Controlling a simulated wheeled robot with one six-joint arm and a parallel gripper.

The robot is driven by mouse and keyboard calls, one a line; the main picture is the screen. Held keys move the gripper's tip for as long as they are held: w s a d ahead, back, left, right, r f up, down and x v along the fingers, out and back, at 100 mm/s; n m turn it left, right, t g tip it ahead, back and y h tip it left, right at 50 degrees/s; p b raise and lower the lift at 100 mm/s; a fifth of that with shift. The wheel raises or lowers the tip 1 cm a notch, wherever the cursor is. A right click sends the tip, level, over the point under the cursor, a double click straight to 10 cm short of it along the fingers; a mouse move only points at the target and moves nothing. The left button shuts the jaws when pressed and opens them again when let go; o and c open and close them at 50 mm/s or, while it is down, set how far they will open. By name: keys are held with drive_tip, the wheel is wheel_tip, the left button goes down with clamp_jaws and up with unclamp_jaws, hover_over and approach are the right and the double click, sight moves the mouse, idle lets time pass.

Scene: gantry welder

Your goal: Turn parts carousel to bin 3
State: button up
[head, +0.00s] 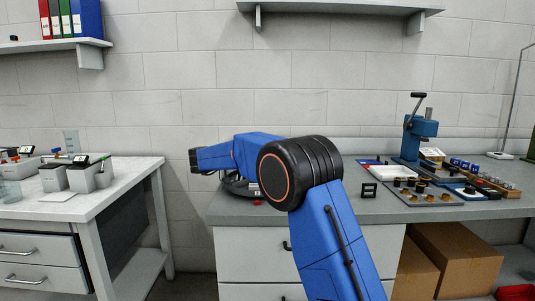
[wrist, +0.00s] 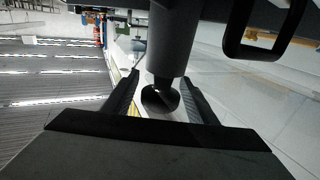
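A low dark round thing (head: 232,188) lies on the middle bench, partly hidden behind my arm. It may be the parts carousel, but no bin numbers can be read. In the head view my gripper is hidden behind my arm. In the wrist view my gripper (wrist: 162,98) is open, with its two fingers apart. A grey post with a dark rounded end (wrist: 160,97) shows between the fingers, with gaps on both sides. I cannot tell how deep it sits between them or what it belongs to. A black loop (wrist: 262,30) shows at the upper right.
A blue press (head: 420,128) and a tray of small parts (head: 430,199) stand on the bench to the right. A small black frame (head: 369,190) stands near them. Grey bins (head: 82,180) are on the left bench (head: 110,212). A floor gap separates the benches.

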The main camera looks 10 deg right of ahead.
drive_tip(key=s+a, duration=0.1)
drive_tip(key=a, duration=0.7)
drive_tip(key=s+a, duration=0.2)
drive_tip(key=a, duration=0.7)
drive_tip(key=shift+s, duration=0.25)
drive_tip(key=w+d+r+n+t+y, duration=0.35)
drive_tip(key=d+r+t, duration=0.55)
drive_tip(key=r, duration=0.4)
drive_tip(key=s+r+n+t+y, duration=0.45)
drive_tip(key=n+t+y, duration=0.25)
drive_tip(key=y, duration=0.2)
drive_tip(key=s+d+f+n+g+y, duration=0.1)
drive_tip(key=s+d+f+g, duration=0.3)
drive_tip(key=s+f, duration=0.9)
drive_tip(key=s+d+f+n+g+y, duration=0.2)
drive_tip(key=s+d+f+g, duration=0.2)
drive_tip(key=s+f, duration=0.9)
drive_tip(key=s+d+f+n+g+y, duration=0.2)
drive_tip(key=s+d+f+g, duration=0.2)
drive_tip(key=s+f, duration=1)
drive_tip(key=s+g, duration=0.2)
drive_tip(key=s, duration=0.9)
drive_tip(key=shift+s+g, duration=0.3)
drive_tip(key=shift+s, duration=0.05)
